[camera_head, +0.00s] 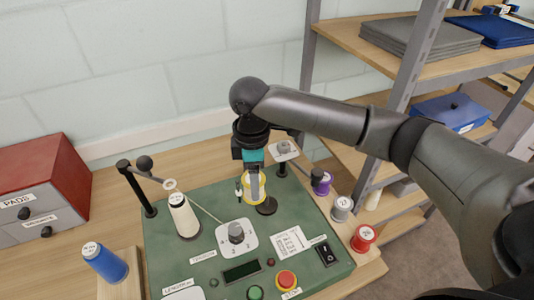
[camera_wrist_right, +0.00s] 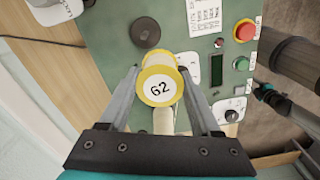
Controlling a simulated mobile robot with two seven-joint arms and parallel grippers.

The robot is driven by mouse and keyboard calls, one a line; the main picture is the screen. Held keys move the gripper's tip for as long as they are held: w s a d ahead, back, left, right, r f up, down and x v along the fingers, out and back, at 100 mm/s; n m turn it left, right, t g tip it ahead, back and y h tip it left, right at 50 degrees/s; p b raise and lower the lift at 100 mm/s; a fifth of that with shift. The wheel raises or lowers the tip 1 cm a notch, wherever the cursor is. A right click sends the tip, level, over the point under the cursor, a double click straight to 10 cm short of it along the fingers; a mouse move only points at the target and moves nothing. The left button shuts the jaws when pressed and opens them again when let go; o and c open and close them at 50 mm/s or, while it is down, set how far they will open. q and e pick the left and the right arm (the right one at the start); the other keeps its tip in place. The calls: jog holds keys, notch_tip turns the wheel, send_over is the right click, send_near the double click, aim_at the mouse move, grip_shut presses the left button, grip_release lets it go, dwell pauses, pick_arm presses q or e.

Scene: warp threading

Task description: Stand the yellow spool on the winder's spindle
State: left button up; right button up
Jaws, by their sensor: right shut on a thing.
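The yellow spool (camera_head: 249,188) is held upright by my right gripper (camera_head: 255,184) over the green top of the winder (camera_head: 210,262). In the right wrist view its yellow end, marked 62 (camera_wrist_right: 160,86), sits between the two fingers of the right gripper (camera_wrist_right: 160,82), which is shut on it. A dark round disc (camera_head: 267,206), seemingly the spindle's base, is beside the spool. The disc also shows in the right wrist view (camera_wrist_right: 145,32), apart from the spool's top end. I cannot tell how high the spool is above the panel.
A white thread cone (camera_head: 184,215) stands on the winder near a dial (camera_head: 236,234) and a red button (camera_head: 286,279). Purple (camera_head: 321,183), grey (camera_head: 341,208) and red (camera_head: 363,238) spools line the right side. A blue spool (camera_head: 105,262) stands left.

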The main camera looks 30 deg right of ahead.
jog(key=w+d+n+p, duration=0.2)
jog(key=d+n+p, duration=0.1)
jog(key=n+p, duration=0.35)
pick_arm(q)
jog(key=shift+r+p, duration=0.55)
jog(key=shift+r, duration=3.75)
pick_arm(e)
jog(key=n+b, duration=0.2)
jog(key=b, duration=0.3)
send_over(267, 196)
notch_tip(267, 196, down, 4)
jog(key=shift+r, duration=0.1)
pick_arm(q)
notch_tip(267, 196, down, 6)
jog(key=b, duration=0.1)
jog(key=shift+w+a+f, duration=0.15)
jog(key=shift+w+a, duration=0.05)
pick_arm(e)
jog(key=shift+f, duration=1.85)
pick_arm(q)
jog(key=shift+f+b, duration=0.3)
jog(key=shift+b, duration=0.1)
pick_arm(e)
jog(key=shift+f, duration=0.7)
jog(key=o, duration=1.4)
jog(key=shift+o, duration=0.2)
jog(key=shift+r, duration=0.1)
